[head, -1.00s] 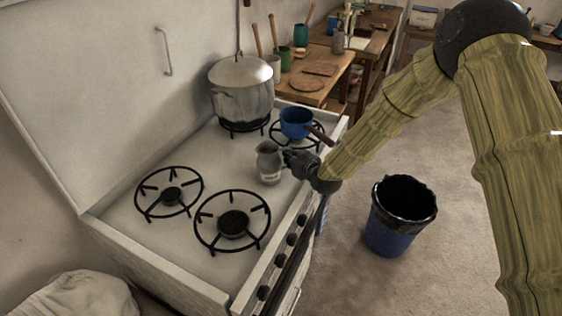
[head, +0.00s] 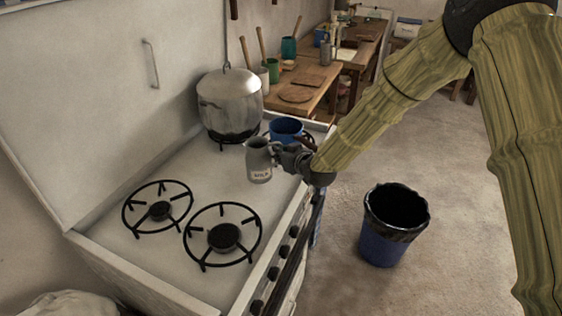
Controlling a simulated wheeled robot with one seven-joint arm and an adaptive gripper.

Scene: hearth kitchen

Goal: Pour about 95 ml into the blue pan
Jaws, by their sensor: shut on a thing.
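The blue pan (head: 287,128) stands on the back right burner of the white stove, partly hidden behind my gripper and the jug. My gripper (head: 280,156) is shut on a small grey jug (head: 259,165) with a label that seems to read "MILK". The jug is upright and appears raised above the stove top, in front of and to the left of the pan. The contents of the jug and pan cannot be made out.
A large lidded metal pot (head: 230,103) stands close to the left of the pan. Two front burners (head: 223,237) are empty. A wooden bench (head: 312,90) with utensils lies behind the stove. A blue bin (head: 384,246) stands on the floor at right.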

